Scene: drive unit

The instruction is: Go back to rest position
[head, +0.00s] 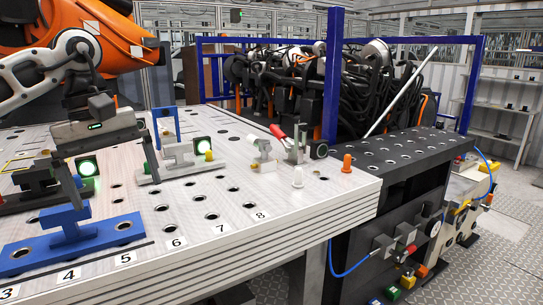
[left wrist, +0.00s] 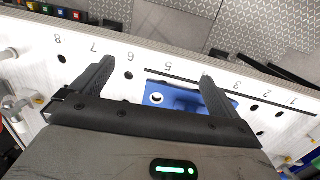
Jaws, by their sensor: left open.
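My left gripper (head: 116,192) hangs over the left part of the perforated table (head: 330,193), fingers pointing down and apart. Nothing is between the fingers. In the left wrist view, both fingers of the left gripper (left wrist: 156,70) are spread wide over the table. A blue fixture (head: 75,240) stands on the table at the front left, close to the gripper's near finger. It also shows as a blue block (left wrist: 180,100) between and beyond the fingers in the left wrist view, partly hidden by the gripper body. My right gripper is out of view.
A grey fixture (head: 178,160) and green-lit units (head: 87,167) stand close to the gripper. The numbered front strip near label 8 (head: 262,215) is clear.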

